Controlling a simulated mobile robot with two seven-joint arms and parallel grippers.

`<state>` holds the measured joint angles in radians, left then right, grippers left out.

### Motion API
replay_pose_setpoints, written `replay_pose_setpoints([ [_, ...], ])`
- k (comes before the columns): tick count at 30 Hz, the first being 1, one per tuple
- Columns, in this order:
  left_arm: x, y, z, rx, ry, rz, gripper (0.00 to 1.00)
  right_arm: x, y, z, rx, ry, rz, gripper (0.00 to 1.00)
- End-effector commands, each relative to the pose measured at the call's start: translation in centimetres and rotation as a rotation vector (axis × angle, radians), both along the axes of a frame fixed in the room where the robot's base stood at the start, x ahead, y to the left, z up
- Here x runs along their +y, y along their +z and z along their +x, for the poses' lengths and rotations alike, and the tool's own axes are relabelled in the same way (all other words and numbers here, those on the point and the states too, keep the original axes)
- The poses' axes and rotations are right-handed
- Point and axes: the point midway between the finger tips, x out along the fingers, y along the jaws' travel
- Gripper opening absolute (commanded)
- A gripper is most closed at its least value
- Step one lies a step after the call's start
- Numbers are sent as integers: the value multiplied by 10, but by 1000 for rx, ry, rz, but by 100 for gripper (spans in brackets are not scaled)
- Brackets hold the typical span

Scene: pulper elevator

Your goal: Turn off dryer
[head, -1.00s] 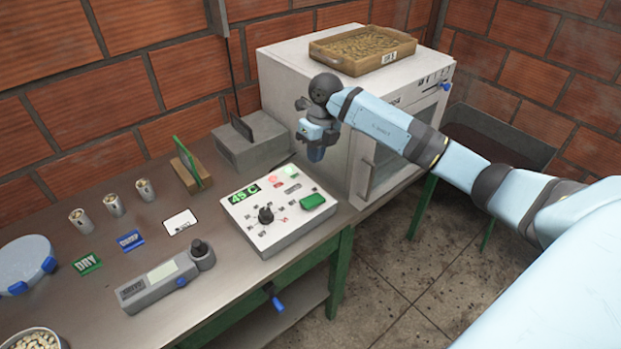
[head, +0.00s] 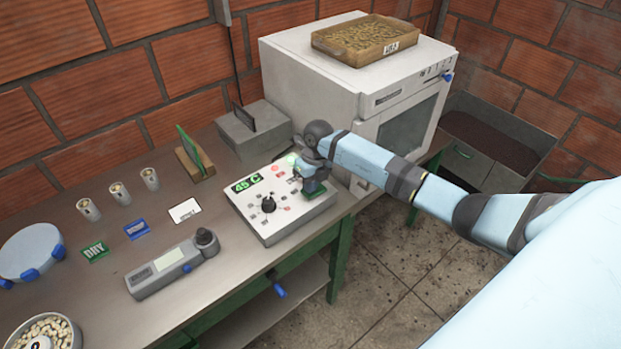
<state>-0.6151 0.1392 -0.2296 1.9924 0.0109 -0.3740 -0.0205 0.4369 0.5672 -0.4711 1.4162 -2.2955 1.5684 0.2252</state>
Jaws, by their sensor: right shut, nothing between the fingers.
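The dryer (head: 352,92) is a white box with a dark glass door at the back right of the bench. Its control panel (head: 270,232) is a white sloped box on the bench with a green "45 C" display (head: 247,183) and a black knob (head: 268,205). A green rocker switch (head: 315,186) at the panel's right side is mostly hidden under my right gripper (head: 313,186). The right gripper is shut and empty, pointing down over that switch; I cannot tell whether it touches. My left gripper is not in view.
A wooden tray of beans (head: 366,40) lies on the dryer. A dark bin (head: 497,140) is at right.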

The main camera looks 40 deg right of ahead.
Motion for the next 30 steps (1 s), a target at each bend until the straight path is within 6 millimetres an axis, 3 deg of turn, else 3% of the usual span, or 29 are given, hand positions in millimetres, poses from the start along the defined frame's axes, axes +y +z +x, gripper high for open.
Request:
replay_pose_setpoints([
  [17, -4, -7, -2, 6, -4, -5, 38, 3, -6, -1, 2, 0, 0, 0],
  [30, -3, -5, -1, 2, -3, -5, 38, -12, -1, 1, 1, 0, -1, 0],
])
